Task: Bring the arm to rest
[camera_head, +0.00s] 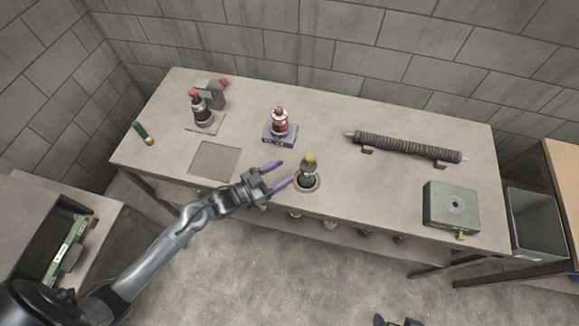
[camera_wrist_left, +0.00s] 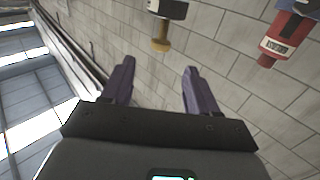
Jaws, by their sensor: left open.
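My left gripper (camera_head: 284,173) is open and empty over the front part of the table (camera_head: 240,178). Its two purple fingers point right, towards a dark device with a gold knob (camera_head: 309,160) standing in a round ring, and appear apart from it. In the left wrist view the open fingers (camera_wrist_left: 159,66) have nothing between them. The gold-tipped device (camera_wrist_left: 161,40) shows beyond them, and a red device (camera_wrist_left: 284,42) is at the upper right.
A red-and-white device (camera_head: 280,122) stands on a blue base behind the gripper. A mesh tube (camera_head: 410,147) lies on supports at the right, with a green box (camera_head: 450,207) in front. A red-topped black device (camera_head: 202,110) and a green cylinder (camera_head: 142,132) are at left.

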